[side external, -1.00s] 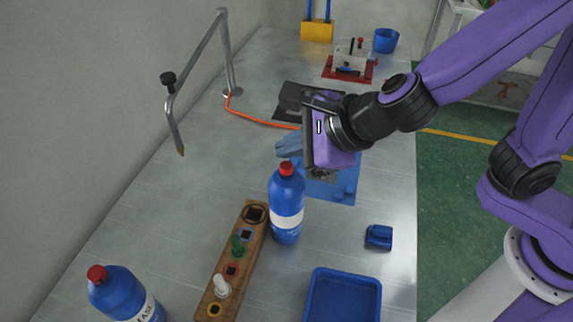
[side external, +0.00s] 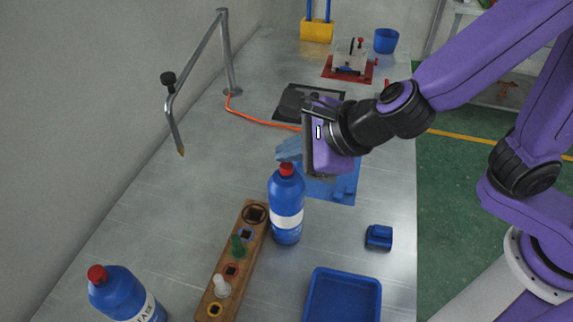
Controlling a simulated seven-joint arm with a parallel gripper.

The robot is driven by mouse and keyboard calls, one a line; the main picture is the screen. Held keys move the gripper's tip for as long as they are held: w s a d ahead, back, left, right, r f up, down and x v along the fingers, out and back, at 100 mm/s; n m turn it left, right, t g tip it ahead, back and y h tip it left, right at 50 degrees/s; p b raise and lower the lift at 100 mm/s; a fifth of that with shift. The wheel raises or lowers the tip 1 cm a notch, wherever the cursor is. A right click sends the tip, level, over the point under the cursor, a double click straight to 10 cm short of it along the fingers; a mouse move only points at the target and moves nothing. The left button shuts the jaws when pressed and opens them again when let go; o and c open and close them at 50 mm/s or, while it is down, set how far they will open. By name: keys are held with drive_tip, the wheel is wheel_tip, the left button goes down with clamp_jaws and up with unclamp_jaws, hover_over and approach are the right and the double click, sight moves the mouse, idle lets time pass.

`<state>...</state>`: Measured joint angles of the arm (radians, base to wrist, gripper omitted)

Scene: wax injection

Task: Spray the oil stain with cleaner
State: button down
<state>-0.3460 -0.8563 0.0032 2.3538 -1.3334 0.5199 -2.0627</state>
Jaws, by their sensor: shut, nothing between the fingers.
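My gripper (side external: 316,172) is shut and empty, held above the blue mat (side external: 343,190) at the centre of the bench. Its fingertips are hard to make out against its own body. One blue bottle (side external: 287,218) with a red cap and white label stands upright just in front of it, apart from it as far as I can tell. A second blue bottle (side external: 122,296) with a red cap stands at the front left. I cannot tell which bottle holds cleaner. I cannot make out an oil stain; my gripper hides part of the mat.
A wooden block (side external: 233,268) with coloured sockets and pegs lies between the bottles. A blue tray (side external: 343,274) and a small blue part (side external: 379,237) are at the front right. A dark pad (side external: 295,97), blue gloves (side external: 288,150) and an orange hose (side external: 262,121) lie behind. A bent metal stand (side external: 203,50) rises at left.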

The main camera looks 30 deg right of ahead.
sight(292, 168)
drive_tip(key=shift+f, duration=0.5)
idle(0.6)
drive_tip(key=shift+r, duration=0.95)
drive_tip(key=shift+r, duration=0.1)
drive_tip(key=shift+r, duration=2.9)
